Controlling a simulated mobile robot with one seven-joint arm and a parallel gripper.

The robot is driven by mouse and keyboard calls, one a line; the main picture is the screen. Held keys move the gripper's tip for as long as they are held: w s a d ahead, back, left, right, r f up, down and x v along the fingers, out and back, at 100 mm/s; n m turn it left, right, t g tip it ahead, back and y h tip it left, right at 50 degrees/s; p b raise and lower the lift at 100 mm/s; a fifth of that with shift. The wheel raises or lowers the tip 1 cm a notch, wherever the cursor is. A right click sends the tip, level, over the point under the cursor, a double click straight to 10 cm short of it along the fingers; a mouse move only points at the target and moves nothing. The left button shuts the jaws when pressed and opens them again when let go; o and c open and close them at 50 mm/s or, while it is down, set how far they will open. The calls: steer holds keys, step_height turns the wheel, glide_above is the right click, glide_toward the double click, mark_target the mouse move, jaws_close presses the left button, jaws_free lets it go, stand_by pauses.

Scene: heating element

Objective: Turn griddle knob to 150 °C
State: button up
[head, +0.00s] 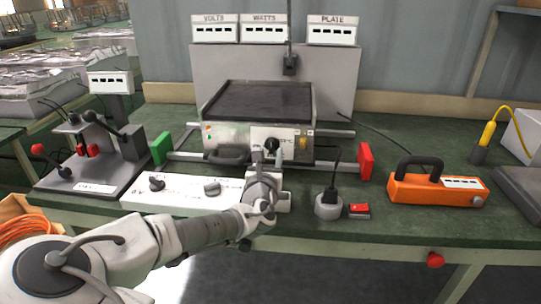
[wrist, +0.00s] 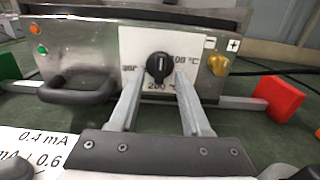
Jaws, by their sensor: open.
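The griddle (head: 257,103) has a dark plate on top and a metal front. Its black knob (wrist: 158,68) sits on a white dial panel (wrist: 130,45) and also shows in the head view (head: 271,144). A pale line on the knob looks roughly vertical. My gripper (wrist: 158,82) is open, with one fingertip on each side of the knob. Whether the fingers touch it I cannot tell. My gripper also shows in the head view (head: 275,158).
A black handle (wrist: 77,88) and a yellow knob (wrist: 218,65) flank the dial. A white box with knobs (head: 180,196) stands in front left. A plug in a socket (head: 329,205), a red switch (head: 359,210) and an orange device (head: 437,190) stand to the right.

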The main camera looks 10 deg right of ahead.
steer(key=shift+x, duration=0.9)
jaws_close()
